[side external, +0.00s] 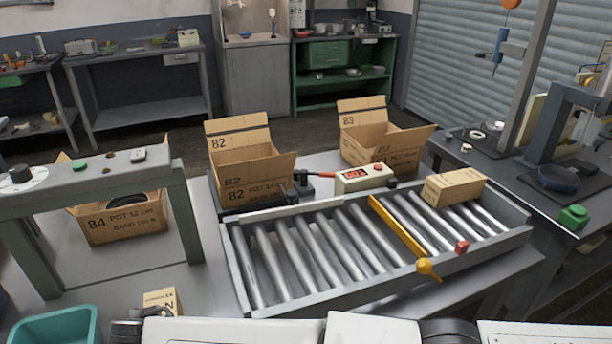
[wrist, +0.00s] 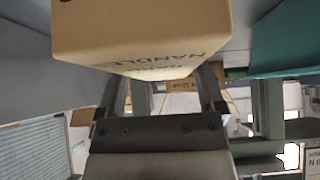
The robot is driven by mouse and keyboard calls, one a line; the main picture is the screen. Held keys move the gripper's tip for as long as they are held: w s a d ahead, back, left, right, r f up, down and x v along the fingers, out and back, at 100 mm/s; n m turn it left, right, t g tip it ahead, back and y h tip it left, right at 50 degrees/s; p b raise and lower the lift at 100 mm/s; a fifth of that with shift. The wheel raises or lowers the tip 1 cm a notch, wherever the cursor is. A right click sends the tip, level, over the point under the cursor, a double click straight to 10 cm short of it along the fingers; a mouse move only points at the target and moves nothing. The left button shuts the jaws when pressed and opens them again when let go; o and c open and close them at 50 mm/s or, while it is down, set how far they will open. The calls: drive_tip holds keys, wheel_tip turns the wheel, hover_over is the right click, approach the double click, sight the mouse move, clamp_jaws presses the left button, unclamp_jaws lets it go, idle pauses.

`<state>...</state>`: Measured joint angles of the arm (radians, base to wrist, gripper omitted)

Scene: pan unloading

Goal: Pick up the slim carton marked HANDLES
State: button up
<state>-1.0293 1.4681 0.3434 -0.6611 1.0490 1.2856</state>
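The slim carton marked HANDLES (side external: 161,301) is a small tan box with dark print near the table's front edge in the side external view. In the wrist view the carton (wrist: 140,35) fills the upper middle, its HANDLES print upside down. My gripper (wrist: 163,82) has its two dark fingers spread wide apart at the carton's lower edge. The carton covers the fingertips, so I cannot tell whether they touch it. In the side external view the dark end of my gripper (side external: 126,328) is low, just left of the carton and in front of it.
A teal bin (side external: 60,325) stands left of my gripper. A grey frame (side external: 95,185) spans an open box marked 84 (side external: 122,224). A roller conveyor (side external: 236,270) lies to the right with another carton (side external: 455,187) on it. Open boxes (side external: 245,172) (side external: 385,140) stand behind.

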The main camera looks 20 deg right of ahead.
drive_tip(key=c, duration=0.9)
drive_tip(key=shift+r, duration=0.2)
drive_tip(key=shift+r, duration=1.45)
drive_tip(key=shift+s+d+r, duration=0.3)
drive_tip(key=shift+r, duration=0.2)
drive_tip(key=shift+s+d+r, duration=0.25)
drive_tip(key=shift+r, duration=0.2)
drive_tip(key=s+d+r, duration=0.8)
drive_tip(key=shift+s+d, duration=0.35)
drive_tip(key=shift+d, duration=0.05)
